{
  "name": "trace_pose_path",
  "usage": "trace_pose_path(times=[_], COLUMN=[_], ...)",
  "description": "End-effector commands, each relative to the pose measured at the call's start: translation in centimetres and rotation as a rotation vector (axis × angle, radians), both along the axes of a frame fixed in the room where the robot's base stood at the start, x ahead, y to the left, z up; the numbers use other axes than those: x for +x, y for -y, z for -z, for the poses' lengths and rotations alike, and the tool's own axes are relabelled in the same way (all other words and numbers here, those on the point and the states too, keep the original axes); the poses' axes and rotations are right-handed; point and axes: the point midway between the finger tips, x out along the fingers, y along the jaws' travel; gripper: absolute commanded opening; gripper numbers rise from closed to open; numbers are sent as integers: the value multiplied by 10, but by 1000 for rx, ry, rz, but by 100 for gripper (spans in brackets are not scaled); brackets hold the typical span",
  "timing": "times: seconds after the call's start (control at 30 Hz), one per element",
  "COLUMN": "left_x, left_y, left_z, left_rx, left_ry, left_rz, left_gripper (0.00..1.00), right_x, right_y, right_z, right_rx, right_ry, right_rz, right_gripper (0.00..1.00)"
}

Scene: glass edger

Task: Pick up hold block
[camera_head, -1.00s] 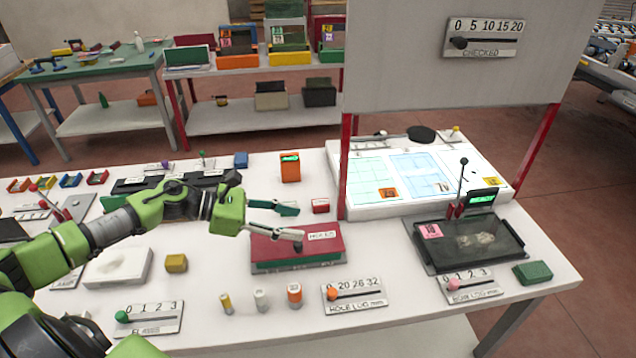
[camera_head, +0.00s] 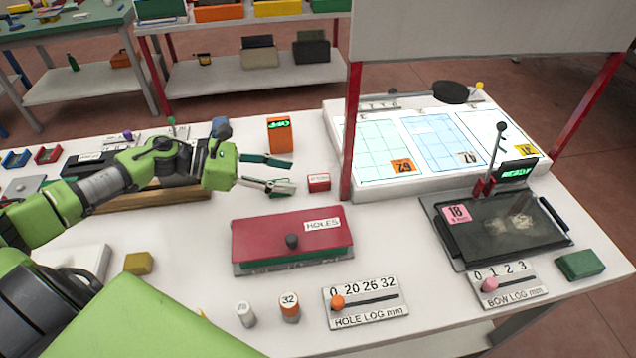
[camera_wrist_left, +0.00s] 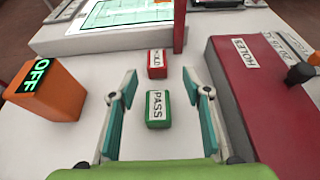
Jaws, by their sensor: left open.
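The hold block is a small red block (camera_head: 318,182) with a white label, standing on the white table beside the red post. In the left wrist view the red block (camera_wrist_left: 157,70) reads HOLD and sits just beyond the fingertips, apart from them. My left gripper (camera_head: 291,174) is open, its fingers pointing toward the block. In the left wrist view a green PASS block (camera_wrist_left: 157,120) lies between the open fingers of my left gripper (camera_wrist_left: 160,86); whether they touch it is unclear. The fingers hide it in the head view. My right gripper is not in view.
A red HOLES box (camera_head: 285,233) with a dark knob stands close to the gripper. An orange OFF box (camera_head: 280,134) is behind it. A red post (camera_head: 351,130) and a white panel with charts (camera_head: 380,184) stand right of the hold block.

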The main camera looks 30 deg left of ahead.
Motion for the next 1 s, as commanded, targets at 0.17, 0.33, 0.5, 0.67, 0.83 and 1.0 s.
trace_pose_path(times=[0.17,0.33,0.5,0.67,0.83,1.0], left_x=[5,12,19,33,41,41], left_y=[6,15,25,42,53,54], left_z=[10,14,19,29,38,40], left_rx=[-3,-3,-4,-5,0,3], left_ry=[2,1,2,2,2,1], left_rz=[-2,-1,0,-2,-1,0], left_gripper=[44,44,44,44,44,44], right_x=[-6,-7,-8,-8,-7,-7], right_y=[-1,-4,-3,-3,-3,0], right_z=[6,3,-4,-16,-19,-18], right_rx=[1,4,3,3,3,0], right_ry=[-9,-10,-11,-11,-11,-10], right_rz=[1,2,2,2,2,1], right_gripper=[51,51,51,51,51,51])
